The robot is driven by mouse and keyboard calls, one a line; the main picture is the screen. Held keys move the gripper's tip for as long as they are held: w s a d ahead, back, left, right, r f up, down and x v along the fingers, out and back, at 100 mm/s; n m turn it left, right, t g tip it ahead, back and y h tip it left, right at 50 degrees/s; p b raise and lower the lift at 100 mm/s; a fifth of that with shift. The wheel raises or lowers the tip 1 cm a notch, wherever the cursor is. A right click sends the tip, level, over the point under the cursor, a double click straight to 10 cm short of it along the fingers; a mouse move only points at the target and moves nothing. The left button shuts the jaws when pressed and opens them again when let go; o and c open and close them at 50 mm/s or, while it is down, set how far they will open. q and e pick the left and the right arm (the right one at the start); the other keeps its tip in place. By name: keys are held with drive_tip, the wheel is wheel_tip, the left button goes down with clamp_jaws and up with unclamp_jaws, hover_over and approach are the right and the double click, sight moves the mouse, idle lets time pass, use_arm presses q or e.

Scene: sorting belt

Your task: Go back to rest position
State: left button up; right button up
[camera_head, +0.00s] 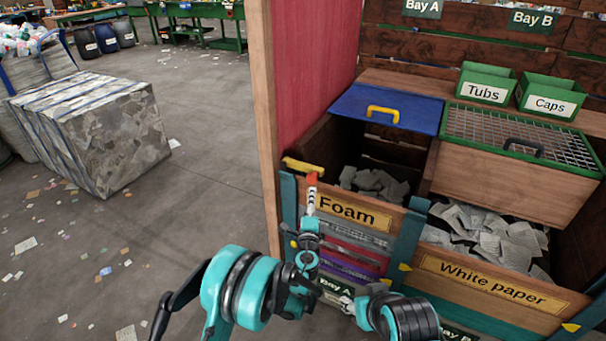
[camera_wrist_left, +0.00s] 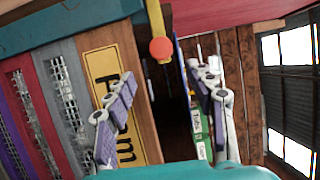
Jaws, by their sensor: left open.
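My left gripper (camera_head: 312,200) is at the front left corner of the Foam bin (camera_head: 352,212), near a yellow bar (camera_head: 300,165) with an orange-red knob. In the left wrist view the left gripper (camera_wrist_left: 165,92) has its fingers spread wide with nothing between them. The knob (camera_wrist_left: 160,49) and the bar's end show beyond the fingertips, apart from them. The Foam label shows sideways behind one finger. My right gripper (camera_head: 338,294) is low in front of the bins, beside its teal and black arm; its fingers are too small to read.
A blue panel (camera_head: 385,108) with a yellow handle lies behind the Foam bin. Right of it are the White paper bin (camera_head: 490,287), a mesh-topped box (camera_head: 500,165), and green Tubs and Caps trays. A wrapped bale (camera_head: 95,140) stands left. The floor between is mostly free, with scraps.

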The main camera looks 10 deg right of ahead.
use_arm(q)
drive_tip(key=s+a+r+n+g+y, duration=0.1)
drive_tip(key=a+r+n+y, duration=0.3)
drive_tip(key=a, duration=0.4)
drive_tip(key=s+a+r+n+g+y, duration=0.1)
drive_tip(key=a+r+n, duration=0.2)
drive_tip(key=a+r, duration=0.35)
drive_tip(key=s+a+r+n+g+y, duration=0.2)
drive_tip(key=s+a+n, duration=0.3)
drive_tip(key=s+a, duration=0.45)
drive_tip(key=s+a+f+n+g, duration=0.1)
drive_tip(key=s+a+n+g, duration=0.2)
drive_tip(key=s, duration=0.4)
drive_tip(key=s+a+f+n+g, duration=0.1)
drive_tip(key=s+a+n, duration=0.1)
drive_tip(key=s+a, duration=0.4)
drive_tip(key=s+d+f+n+g+h, duration=0.1)
drive_tip(key=s+f, duration=0.1)
drive_tip(key=s, duration=0.5)
drive_tip(key=s+d+f+n+g+h, duration=0.1)
drive_tip(key=s+f+n+h, duration=0.1)
drive_tip(key=s, duration=0.5)
drive_tip(key=shift+d+f+g, duration=0.3)
drive_tip(key=shift+f, duration=0.15)
